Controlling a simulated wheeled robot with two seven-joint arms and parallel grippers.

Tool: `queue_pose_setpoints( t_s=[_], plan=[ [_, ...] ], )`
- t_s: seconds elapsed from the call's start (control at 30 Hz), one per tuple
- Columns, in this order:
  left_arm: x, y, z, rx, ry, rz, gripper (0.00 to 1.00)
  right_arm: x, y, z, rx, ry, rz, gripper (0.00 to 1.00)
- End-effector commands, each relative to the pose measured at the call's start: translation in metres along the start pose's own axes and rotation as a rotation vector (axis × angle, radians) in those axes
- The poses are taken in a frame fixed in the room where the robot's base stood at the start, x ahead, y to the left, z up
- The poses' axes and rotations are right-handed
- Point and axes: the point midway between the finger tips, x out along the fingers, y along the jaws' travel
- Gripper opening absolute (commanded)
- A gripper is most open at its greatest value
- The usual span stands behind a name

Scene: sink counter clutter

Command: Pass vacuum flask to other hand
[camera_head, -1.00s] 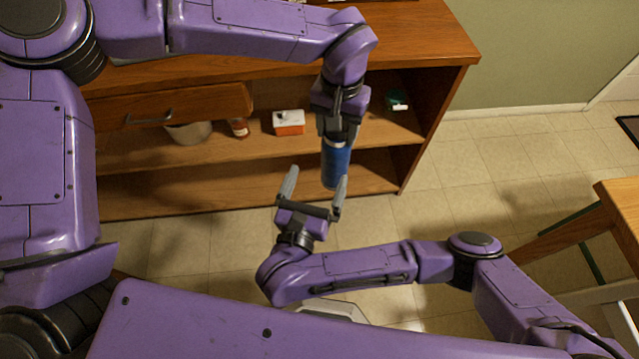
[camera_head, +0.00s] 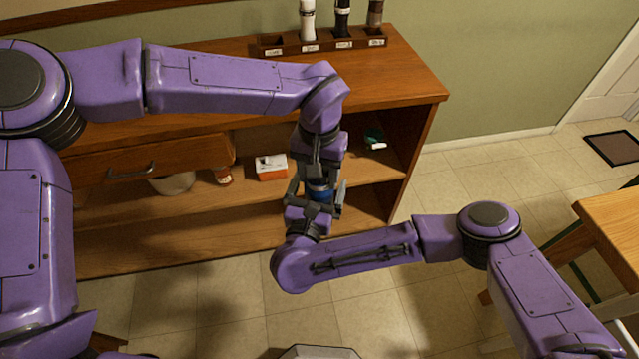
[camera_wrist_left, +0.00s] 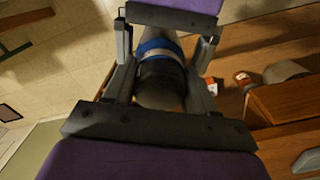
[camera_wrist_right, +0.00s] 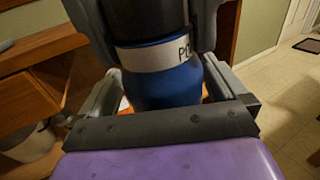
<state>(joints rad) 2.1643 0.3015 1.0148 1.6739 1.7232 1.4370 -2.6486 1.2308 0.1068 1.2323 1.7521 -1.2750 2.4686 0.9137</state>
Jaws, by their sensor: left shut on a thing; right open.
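The vacuum flask (camera_head: 320,191) is blue with a black end and a white lettered band. It hangs in front of the shelf unit. My left gripper (camera_head: 317,168) is shut on its black upper part from above; the left wrist view also shows the flask (camera_wrist_left: 160,84) between those fingers. My right gripper (camera_head: 317,187) is open below, its fingers on either side of the blue lower part. In the right wrist view the blue body (camera_wrist_right: 166,85) sits between the open right fingers. Whether those fingers touch it is unclear.
A wooden shelf unit (camera_head: 425,105) stands behind, with a rack (camera_head: 275,44) of bottles on top. An orange-and-white box (camera_head: 271,167), a small jar (camera_head: 222,175) and a green item (camera_head: 374,138) are on its shelf. A wooden table (camera_head: 615,225) is at right.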

Motion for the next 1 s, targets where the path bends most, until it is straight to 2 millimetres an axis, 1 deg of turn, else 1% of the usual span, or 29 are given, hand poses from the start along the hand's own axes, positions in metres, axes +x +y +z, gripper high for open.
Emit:
queue_pose_setpoints(
  t_s=[0.1, 0.33, 0.37, 0.4, 0.47, 0.5, 0.57, 0.6, 0.67, 0.7, 1.0],
  plan=[
    [-0.0008, 0.0001, -0.0003, 0.000, 0.001, 0.001, 0.00, 0.0053, -0.0001, -0.0003, 0.000, 0.002, 0.000, 0.99],
    [-0.0008, 0.0002, -0.0003, 0.000, 0.001, 0.001, 0.00, 0.0058, 0.0000, -0.0003, 0.000, 0.002, 0.001, 0.99],
    [-0.0008, 0.0002, -0.0003, 0.000, 0.001, 0.001, 0.00, 0.0058, 0.0000, -0.0003, 0.000, 0.002, 0.001, 0.89],
    [-0.0008, 0.0002, -0.0004, 0.000, 0.002, 0.001, 0.00, 0.0057, 0.0000, -0.0003, 0.000, 0.002, 0.001, 0.76],
    [-0.0009, 0.0005, -0.0003, 0.000, 0.002, 0.001, 0.00, 0.0057, 0.0000, -0.0003, 0.000, 0.002, 0.001, 0.57],
    [-0.0010, 0.0008, -0.0002, 0.001, 0.002, 0.002, 0.00, 0.0055, 0.0002, -0.0002, 0.000, 0.001, 0.002, 0.44],
    [-0.0012, 0.0013, -0.0001, 0.002, 0.002, 0.003, 0.00, 0.0053, 0.0005, 0.0000, 0.000, 0.001, 0.003, 0.24],
    [-0.0014, 0.0016, 0.0000, 0.002, 0.002, 0.003, 0.59, 0.0053, 0.0011, 0.0011, 0.001, -0.001, 0.004, 0.23],
    [-0.0014, 0.0016, 0.0000, 0.003, 0.002, 0.003, 0.79, 0.0050, 0.0014, 0.0013, 0.001, -0.001, 0.005, 0.23],
    [-0.0012, 0.0014, 0.0000, 0.002, 0.002, 0.002, 0.86, 0.0050, 0.0014, 0.0012, 0.001, -0.001, 0.005, 0.23],
    [-0.0029, 0.0005, -0.0003, 0.000, 0.002, 0.001, 0.86, 0.0055, 0.0006, 0.0008, 0.001, -0.001, 0.003, 0.23]
  ],
)
